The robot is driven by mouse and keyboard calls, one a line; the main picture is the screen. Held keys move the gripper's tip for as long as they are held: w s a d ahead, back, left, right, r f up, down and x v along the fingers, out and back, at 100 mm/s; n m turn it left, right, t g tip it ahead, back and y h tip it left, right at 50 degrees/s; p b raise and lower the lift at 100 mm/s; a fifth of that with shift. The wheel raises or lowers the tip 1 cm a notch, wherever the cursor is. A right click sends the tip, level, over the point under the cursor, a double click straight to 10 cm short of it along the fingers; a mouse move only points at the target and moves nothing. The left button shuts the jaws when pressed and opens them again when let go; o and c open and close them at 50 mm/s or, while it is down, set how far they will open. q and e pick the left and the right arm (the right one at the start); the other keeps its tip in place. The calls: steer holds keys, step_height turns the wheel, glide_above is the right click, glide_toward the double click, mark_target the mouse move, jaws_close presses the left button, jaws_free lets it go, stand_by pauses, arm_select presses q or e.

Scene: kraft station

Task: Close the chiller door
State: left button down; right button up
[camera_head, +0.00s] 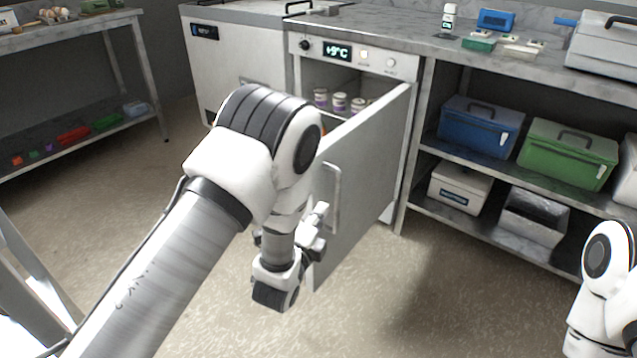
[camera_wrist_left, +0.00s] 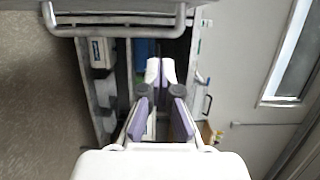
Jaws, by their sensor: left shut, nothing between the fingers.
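The chiller (camera_head: 375,62) has a panel reading +9°C, and its front stands open with several small jars (camera_head: 339,101) inside. Its grey door (camera_head: 365,170) is swung well out toward me, with a bar handle (camera_head: 333,190) on its outer face. My left gripper (camera_head: 318,220) is low beside the door near the handle, partly hidden by my left wrist. In the left wrist view the fingers (camera_wrist_left: 160,72) are shut and empty, and the door handle (camera_wrist_left: 118,30) runs across the top, apart from them. Only part of my right arm shows at the right edge; its gripper is out of view.
Right of the chiller, a shelf holds a blue box (camera_head: 480,125), a green box (camera_head: 567,153) and a white box (camera_head: 460,188). Small items stand on the countertop (camera_head: 400,38). A side table (camera_head: 70,35) stands at the left. The floor before the door is clear.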

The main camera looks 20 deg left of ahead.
mark_target(317, 188)
arm_select(q)
steer(key=w+b, duration=0.1)
steer(key=w, duration=0.6)
steer(key=shift+w, duration=0.15)
steer(key=a, duration=0.2)
steer(key=shift+w+a, duration=0.3)
steer(key=shift+a, duration=0.05)
steer(key=shift+w+a+b, duration=0.1)
steer(key=shift+a+b, duration=0.2)
steer(key=shift+a, duration=0.1)
